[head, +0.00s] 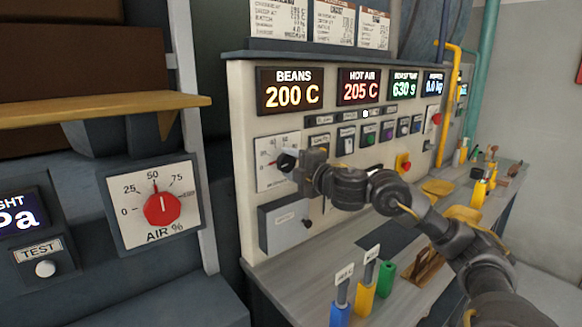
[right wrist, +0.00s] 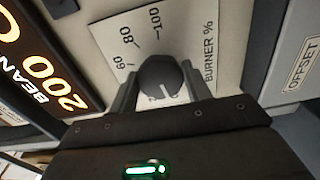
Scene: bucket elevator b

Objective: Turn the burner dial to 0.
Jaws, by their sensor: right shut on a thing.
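The burner dial is a dark round knob (head: 287,162) on a white scale plate (head: 266,171) under the BEANS display. My right gripper (head: 296,162) is at the knob from the right and hides part of the scale. In the right wrist view the knob (right wrist: 160,78) sits between the two fingers of my right gripper (right wrist: 163,88), which are shut on it. The plate there reads 60, 80, 100 and BURNER %. A short white line shows on the knob's near side, toward the gripper palm. The 0 mark is hidden from the wrist view. My left gripper is not in view.
A red AIR % dial (head: 161,209) is on a separate panel at the left. A grey box (head: 287,224) juts out below the burner plate. Switches and a red button (head: 403,163) are to the right. Blue, yellow and green items stand on the counter (head: 300,276).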

